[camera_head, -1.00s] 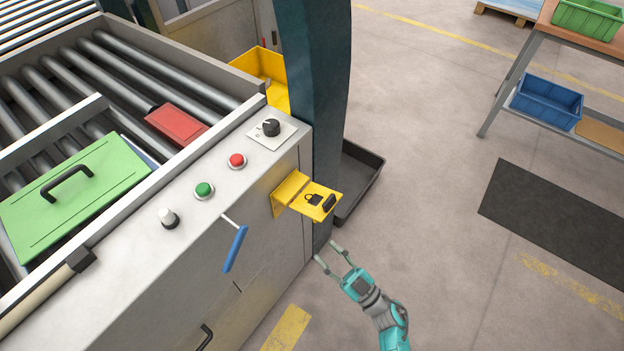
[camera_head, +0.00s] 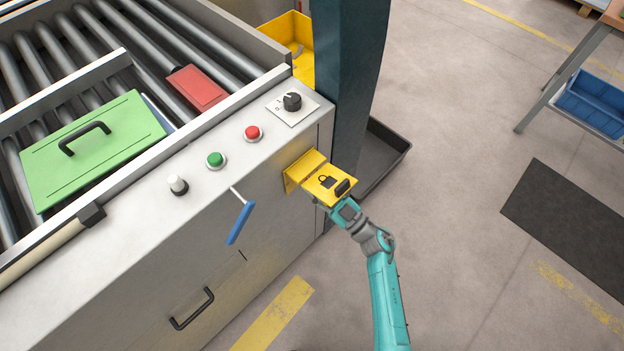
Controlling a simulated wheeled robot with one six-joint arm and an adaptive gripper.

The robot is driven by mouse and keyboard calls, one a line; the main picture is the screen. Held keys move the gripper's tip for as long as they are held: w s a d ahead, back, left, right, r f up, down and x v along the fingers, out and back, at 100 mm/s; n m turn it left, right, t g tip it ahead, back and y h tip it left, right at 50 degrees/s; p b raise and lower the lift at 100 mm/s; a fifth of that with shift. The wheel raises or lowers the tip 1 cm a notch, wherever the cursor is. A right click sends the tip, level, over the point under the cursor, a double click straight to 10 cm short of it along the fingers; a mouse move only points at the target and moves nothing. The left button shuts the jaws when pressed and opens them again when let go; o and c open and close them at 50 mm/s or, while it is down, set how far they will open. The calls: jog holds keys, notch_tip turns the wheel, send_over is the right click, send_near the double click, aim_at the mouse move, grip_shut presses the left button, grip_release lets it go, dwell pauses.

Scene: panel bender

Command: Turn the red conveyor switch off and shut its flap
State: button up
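The yellow flap (camera_head: 318,185) bears a padlock sign and a black tab at its outer end. It stands out from the upper right of the machine's front face, raised open from its yellow mount (camera_head: 302,168). The red conveyor switch is not visible; the flap hides what lies under it. My gripper (camera_head: 322,203) is at the flap's outer, lower edge, reaching in below it from the front right. Its fingers are mostly hidden by the flap, so I cannot tell how far apart they are or whether they touch anything.
A blue lever (camera_head: 240,222) juts from the front. A dark green post (camera_head: 350,80) and black tray (camera_head: 385,160) stand behind the flap.

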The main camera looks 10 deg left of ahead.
jog(key=shift+x, duration=0.9)
grip_shut()
jog(key=shift+n+g, duration=0.3)
jog(key=shift+n, duration=0.3)
jog(key=n+g, duration=0.1)
jog(key=n, duration=0.1)
jog(key=n+g, duration=0.1)
jog(key=n, duration=0.1)
jog(key=shift+s+a+y, duration=0.15)
jog(key=shift+y, duration=0.25)
jog(key=shift+s+a+f+n+g+h, duration=0.15)
jog(key=shift+n+g+h, duration=0.45)
jog(key=shift+n, duration=1.55)
jog(key=shift+f+n+g+h, duration=0.2)
jog(key=shift+n+g, duration=0.75)
jog(key=shift+n, duration=1.15)
jog(key=shift+s+a+f+n+g+h, duration=0.15)
jog(key=shift+n+g+h, duration=0.45)
jog(key=shift+n, duration=1.55)
jog(key=shift+d+f, duration=0.1)
